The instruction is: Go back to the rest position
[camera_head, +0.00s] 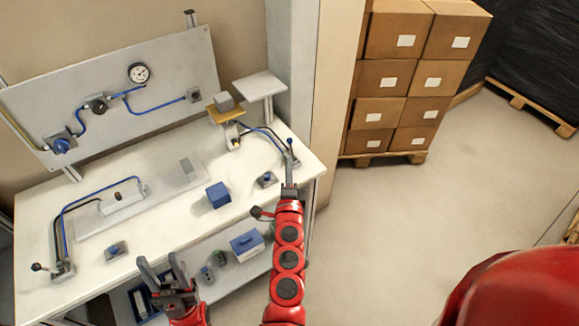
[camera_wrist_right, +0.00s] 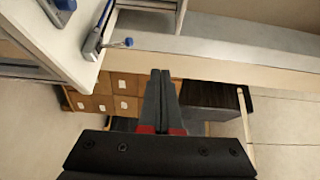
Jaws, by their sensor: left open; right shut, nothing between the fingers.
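My left gripper (camera_head: 163,270) is low in the head view, in front of the workbench's near edge. Its two dark fingers are spread and nothing is between them. My right gripper (camera_head: 289,189) is at the end of the red arm, over the right end of the white workbench (camera_head: 85,270). In the right wrist view its fingertips (camera_wrist_right: 160,74) are together, with nothing held. A small grey block with a dark top (camera_head: 266,180) lies on the bench just left of the right gripper.
On the bench are a blue box (camera_head: 218,195) and levers with blue hoses at both ends. A gauge panel (camera_head: 120,95) stands behind. A lower shelf holds another blue box (camera_head: 247,245). Stacked cartons (camera_head: 390,80) stand at the back. Floor (camera_head: 400,230) right of the bench is clear.

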